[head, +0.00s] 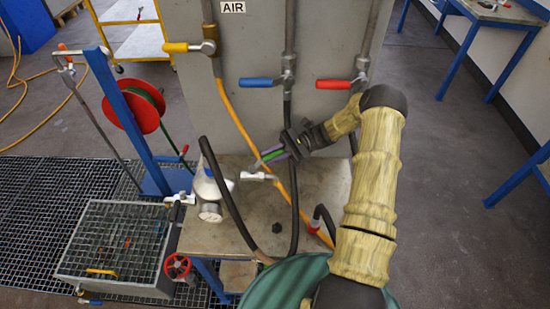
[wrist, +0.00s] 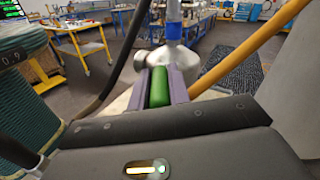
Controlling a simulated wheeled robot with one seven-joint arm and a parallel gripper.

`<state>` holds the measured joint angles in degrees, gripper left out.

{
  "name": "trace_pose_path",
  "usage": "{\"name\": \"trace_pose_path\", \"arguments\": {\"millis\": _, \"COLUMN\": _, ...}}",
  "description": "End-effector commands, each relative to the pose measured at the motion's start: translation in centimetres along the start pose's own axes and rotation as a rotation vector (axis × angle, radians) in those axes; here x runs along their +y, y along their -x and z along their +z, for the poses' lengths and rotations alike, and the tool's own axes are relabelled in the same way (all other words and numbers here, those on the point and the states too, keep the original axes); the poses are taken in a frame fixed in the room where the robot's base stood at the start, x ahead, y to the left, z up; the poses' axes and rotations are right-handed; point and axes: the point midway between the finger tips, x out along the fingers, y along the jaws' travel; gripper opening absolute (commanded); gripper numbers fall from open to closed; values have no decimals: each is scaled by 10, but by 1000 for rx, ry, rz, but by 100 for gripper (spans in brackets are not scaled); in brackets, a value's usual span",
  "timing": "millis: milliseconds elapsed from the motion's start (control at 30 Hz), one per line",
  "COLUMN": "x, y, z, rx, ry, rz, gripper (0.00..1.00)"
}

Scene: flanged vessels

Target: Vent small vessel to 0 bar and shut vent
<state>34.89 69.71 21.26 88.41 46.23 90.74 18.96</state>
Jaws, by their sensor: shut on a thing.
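The small vessel (head: 207,188) is a pale, silvery rounded body on the bench top, partly hidden behind a black hose. A round gauge (head: 210,212) sits at its front; I cannot read it. The vessel (wrist: 215,72) also shows in the wrist view, just beyond the fingertips. My gripper (head: 265,158) is to the right of the vessel, above the bench. Its purple fingers (wrist: 160,88) are shut on a green handle (wrist: 159,87). A silver valve fitting (head: 258,176) lies just below the fingertips. What the green handle joins to is hidden.
A grey panel behind the bench (head: 335,190) carries a yellow lever (head: 175,47), a blue lever (head: 257,82) and a red lever (head: 333,84). Black and orange hoses hang close around my gripper.

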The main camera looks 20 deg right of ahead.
Motion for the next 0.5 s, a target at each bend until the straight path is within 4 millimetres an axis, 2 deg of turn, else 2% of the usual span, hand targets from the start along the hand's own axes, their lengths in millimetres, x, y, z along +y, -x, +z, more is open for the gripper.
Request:
{"name": "trace_pose_path", "arguments": {"millis": 400, "x": -2, "y": -2, "z": 0, "rx": -2, "ry": 2, "rz": 8, "gripper": 0}}
{"name": "trace_pose_path", "arguments": {"millis": 433, "x": -2, "y": -2, "z": 0, "rx": -2, "ry": 2, "rz": 8, "gripper": 23}}
{"name": "trace_pose_path", "arguments": {"millis": 500, "x": -2, "y": -2, "z": 0, "rx": -2, "ry": 1, "rz": 8, "gripper": 36}}
